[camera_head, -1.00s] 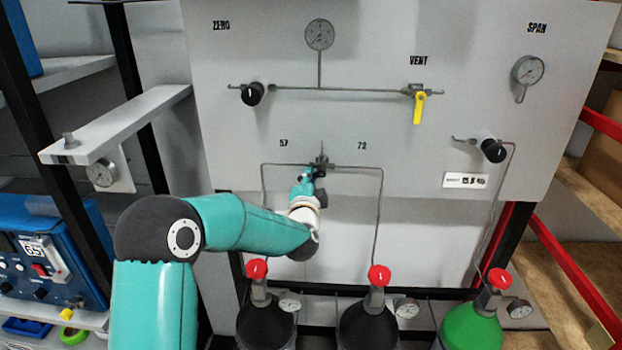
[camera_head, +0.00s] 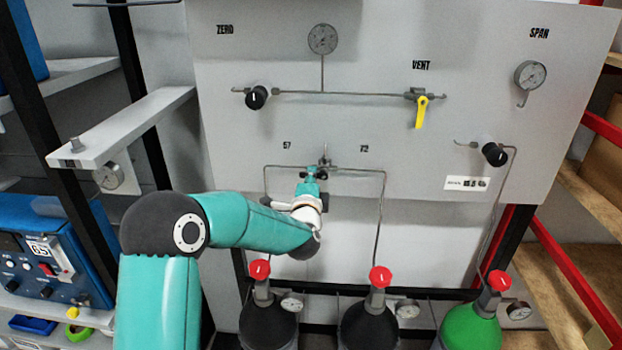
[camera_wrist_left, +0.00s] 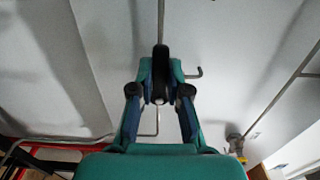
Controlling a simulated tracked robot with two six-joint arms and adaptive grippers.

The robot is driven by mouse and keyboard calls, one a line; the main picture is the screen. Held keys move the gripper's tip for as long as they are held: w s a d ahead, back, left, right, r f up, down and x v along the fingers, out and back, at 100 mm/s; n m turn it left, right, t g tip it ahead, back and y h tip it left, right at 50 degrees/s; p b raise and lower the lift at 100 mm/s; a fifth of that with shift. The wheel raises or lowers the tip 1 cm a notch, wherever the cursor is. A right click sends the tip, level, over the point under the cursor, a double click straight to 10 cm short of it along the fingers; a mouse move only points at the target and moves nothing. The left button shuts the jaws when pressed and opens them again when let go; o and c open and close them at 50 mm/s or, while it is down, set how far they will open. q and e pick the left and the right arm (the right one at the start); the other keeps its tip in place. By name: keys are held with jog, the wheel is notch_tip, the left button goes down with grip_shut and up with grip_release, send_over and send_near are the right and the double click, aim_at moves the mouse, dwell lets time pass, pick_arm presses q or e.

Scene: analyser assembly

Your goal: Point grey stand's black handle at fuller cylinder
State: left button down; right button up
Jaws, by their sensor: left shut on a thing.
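My left gripper (camera_head: 312,173) is at the selector valve (camera_head: 324,161) on the grey panel, below and between the labels 57 and 72. In the left wrist view its fingers (camera_wrist_left: 160,72) are shut on a black handle (camera_wrist_left: 160,56), which stands upright in that picture. In the head view the gripper mostly hides the handle, so its exact pointing is hard to tell there. Thin pipes run from the valve down toward the left dark cylinder (camera_head: 268,325) and the middle dark cylinder (camera_head: 369,328). Their gauges (camera_head: 292,305) (camera_head: 407,309) are too small to read. My right gripper is not in view.
A green cylinder (camera_head: 468,329) stands at the right. Above the valve are a black knob (camera_head: 256,98), a yellow vent lever (camera_head: 421,112) and a round gauge (camera_head: 323,39). A grey shelf arm (camera_head: 125,130) juts out at the left, above a blue instrument (camera_head: 40,245).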

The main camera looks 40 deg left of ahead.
pick_arm(q)
jog(key=shift+d+f, duration=0.2)
jog(key=shift+f, duration=0.05)
jog(key=c, duration=1.1)
grip_release()
jog(key=shift+r, duration=0.1)
jog(key=shift+a, duration=0.1)
jog(key=v, duration=1.2)
jog(key=shift+a, duration=0.1)
